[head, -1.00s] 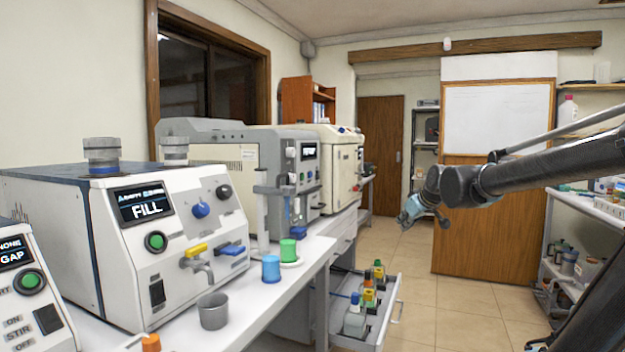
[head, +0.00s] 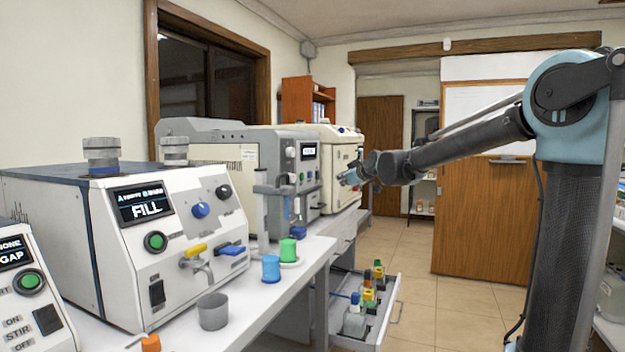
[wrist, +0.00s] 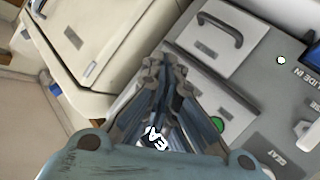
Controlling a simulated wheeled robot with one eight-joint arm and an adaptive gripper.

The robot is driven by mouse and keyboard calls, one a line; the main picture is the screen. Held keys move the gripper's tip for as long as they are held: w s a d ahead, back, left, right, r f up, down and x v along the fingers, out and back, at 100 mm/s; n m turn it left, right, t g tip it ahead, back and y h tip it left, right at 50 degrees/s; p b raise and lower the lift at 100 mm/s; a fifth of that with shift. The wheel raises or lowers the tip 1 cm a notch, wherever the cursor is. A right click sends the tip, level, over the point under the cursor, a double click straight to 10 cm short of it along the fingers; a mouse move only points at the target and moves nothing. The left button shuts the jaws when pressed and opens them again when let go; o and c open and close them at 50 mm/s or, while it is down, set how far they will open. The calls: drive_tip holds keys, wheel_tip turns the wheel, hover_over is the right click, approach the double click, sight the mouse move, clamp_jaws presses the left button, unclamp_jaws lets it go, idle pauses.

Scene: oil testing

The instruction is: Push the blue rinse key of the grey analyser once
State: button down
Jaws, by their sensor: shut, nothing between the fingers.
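The grey analyser (head: 240,134) stands on the left bench behind the white FILL machine, with a small display and knobs on its front. My gripper (head: 350,177) is in front of and to the right of its front panel, raised, and apart from it in the head view. In the wrist view my gripper (wrist: 162,68) is shut and empty, with the analyser's grey panel (wrist: 262,82) beyond its fingers. A green button (wrist: 217,124) shows beside the fingers. I cannot make out the blue rinse key for certain; blue parts on the front are small.
The white FILL machine (head: 150,245), a blue cup (head: 271,270), a green cup (head: 288,250) and a grey cup (head: 212,312) are on the near bench. A cream machine (head: 340,160) stands beyond the analyser. An open drawer (head: 388,305) with bottles juts out below.

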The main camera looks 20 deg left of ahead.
drive_tip(key=a, duration=0.8)
drive_tip(key=shift+w+a, duration=0.35)
drive_tip(key=shift+a, duration=0.2)
idle(1.3)
drive_tip(key=shift+a, duration=0.25)
drive_tip(key=shift+a, duration=0.4)
idle(0.9)
drive_tip(key=shift+d, duration=0.1)
drive_tip(key=shift+s+d, duration=0.1)
drive_tip(key=shift+d, duration=0.6)
drive_tip(key=shift+s+d, duration=0.2)
drive_tip(key=shift+d, duration=2.3)
